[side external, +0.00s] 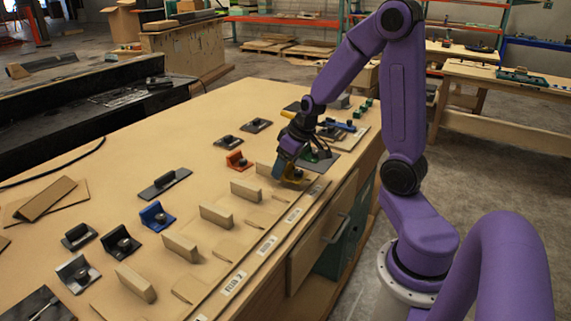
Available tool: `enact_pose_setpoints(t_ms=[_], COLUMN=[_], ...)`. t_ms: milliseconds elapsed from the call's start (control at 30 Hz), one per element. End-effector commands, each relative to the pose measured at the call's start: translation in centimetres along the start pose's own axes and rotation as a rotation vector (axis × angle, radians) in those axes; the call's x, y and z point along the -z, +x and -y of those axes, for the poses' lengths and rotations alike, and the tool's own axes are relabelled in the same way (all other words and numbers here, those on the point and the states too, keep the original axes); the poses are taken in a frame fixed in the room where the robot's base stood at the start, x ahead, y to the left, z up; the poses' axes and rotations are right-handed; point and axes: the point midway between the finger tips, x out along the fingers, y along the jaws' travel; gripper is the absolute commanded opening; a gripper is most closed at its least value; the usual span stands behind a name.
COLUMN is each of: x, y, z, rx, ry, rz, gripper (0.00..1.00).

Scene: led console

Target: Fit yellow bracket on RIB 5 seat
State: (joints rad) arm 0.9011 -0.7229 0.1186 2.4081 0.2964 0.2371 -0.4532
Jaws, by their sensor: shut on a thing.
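My purple arm's gripper (291,168) points down at the far end of the row of wooden ribs. It is shut on the yellow bracket (298,183), which shows low at its fingertips, just right of the farthest rib block (268,172). The bracket is partly hidden by the gripper. I cannot tell whether it touches the bench or a seat. The front strip carries white labels; the farthest label (315,189) is beside the bracket but too small to read. A nearer label (232,283) seems to end in 2.
Wooden rib blocks stand in a row toward the near end, including one block (180,246). An orange bracket (239,161), a blue bracket (156,217) and several dark brackets lie left of them. Dark parts and a blue-handled item (338,124) lie beyond my gripper.

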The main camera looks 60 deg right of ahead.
Motion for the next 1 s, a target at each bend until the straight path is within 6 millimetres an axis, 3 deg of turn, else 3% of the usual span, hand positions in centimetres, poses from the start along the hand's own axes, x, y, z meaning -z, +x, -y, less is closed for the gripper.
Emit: enact_pose_setpoints(t_ms=[1000], x=[-0.37], y=[0.96], z=[0.02], rx=[0.001], ry=[0.0], rz=[-0.001], gripper=[0.33])
